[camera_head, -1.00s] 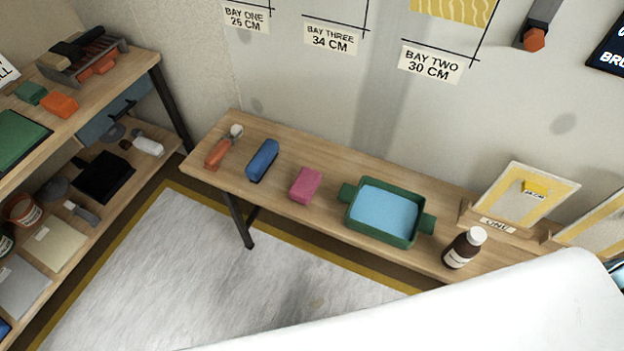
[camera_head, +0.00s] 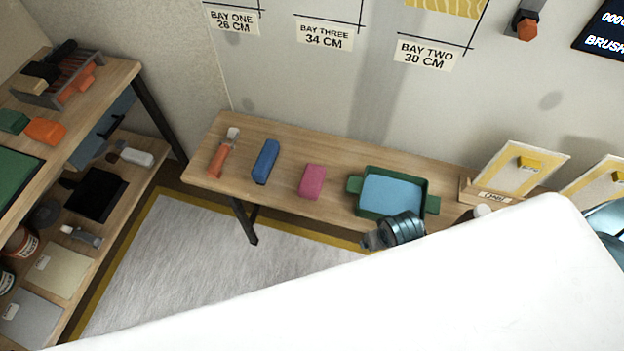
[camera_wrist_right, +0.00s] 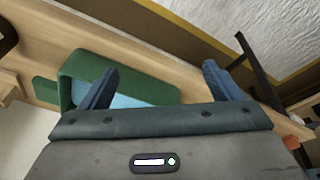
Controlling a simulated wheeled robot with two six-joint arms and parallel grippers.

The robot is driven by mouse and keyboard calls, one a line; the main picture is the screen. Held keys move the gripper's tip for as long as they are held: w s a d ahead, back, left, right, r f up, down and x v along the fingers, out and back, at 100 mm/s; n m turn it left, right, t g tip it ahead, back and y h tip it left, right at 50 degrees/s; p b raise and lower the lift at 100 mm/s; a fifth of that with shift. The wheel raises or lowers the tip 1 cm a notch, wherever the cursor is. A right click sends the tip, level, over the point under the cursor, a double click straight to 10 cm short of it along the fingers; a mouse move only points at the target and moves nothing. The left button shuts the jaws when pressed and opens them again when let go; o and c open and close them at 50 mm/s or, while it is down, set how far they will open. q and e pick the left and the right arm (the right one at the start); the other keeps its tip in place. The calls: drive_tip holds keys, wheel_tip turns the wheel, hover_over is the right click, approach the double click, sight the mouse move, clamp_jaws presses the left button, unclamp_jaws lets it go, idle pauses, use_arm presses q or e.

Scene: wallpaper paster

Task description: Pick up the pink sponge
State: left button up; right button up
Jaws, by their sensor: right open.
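The pink sponge (camera_head: 312,181) lies on the wooden bench between a blue block and the green tray in the head view. My right gripper (camera_head: 376,240) shows at the bench's front edge, just in front of the green tray (camera_head: 430,204) and to the right of the sponge, apart from it. In the right wrist view its two blue fingers (camera_wrist_right: 160,85) are spread wide with nothing between them. The left finger overlaps the green tray (camera_wrist_right: 92,62) in that view. The sponge cannot be made out in the wrist view. My left gripper is not in view.
The blue block (camera_head: 265,161) and an orange-handled tool (camera_head: 220,155) lie left of the sponge. The tray holds blue liquid or lining. A white bottle cap (camera_head: 482,211) and framed samples (camera_head: 513,167) are on the right. A stocked shelf (camera_head: 120,95) stands at the left.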

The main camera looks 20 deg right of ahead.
drive_tip(key=w+a+r+m+g+p, duration=0.1)
drive_tip(key=w+a+m, duration=0.15)
drive_tip(key=w, duration=0.55)
drive_tip(key=w+a+m, duration=0.2)
drive_tip(key=w+a, duration=0.1)
drive_tip(key=w, duration=0.5)
wheel_tip(320, 180, up, 4)
drive_tip(key=m+g+y, duration=0.1)
drive_tip(key=m+g, duration=0.1)
hover_over(312, 178)
drive_tip(key=shift+w+a+f+p, duration=0.15)
drive_tip(key=shift+a+p, duration=0.05)
drive_tip(key=shift+p, duration=0.25)
drive_tip(key=shift+w+a+f, duration=0.1)
drive_tip(key=shift+f, duration=0.1)
wheel_tip(312, 178, down, 5)
drive_tip(key=shift+r, duration=0.2)
drive_tip(key=f, duration=0.3)
drive_tip(key=f+p, duration=0.1)
drive_tip(key=shift+s+d+f, duration=0.25)
drive_tip(key=shift+d+f, duration=0.1)
drive_tip(key=shift+f, duration=0.4)
use_arm(q)
drive_tip(key=shift+s+r, duration=0.8)
drive_tip(key=shift+r, duration=0.25)
use_arm(e)
drive_tip(key=c, duration=1.1)
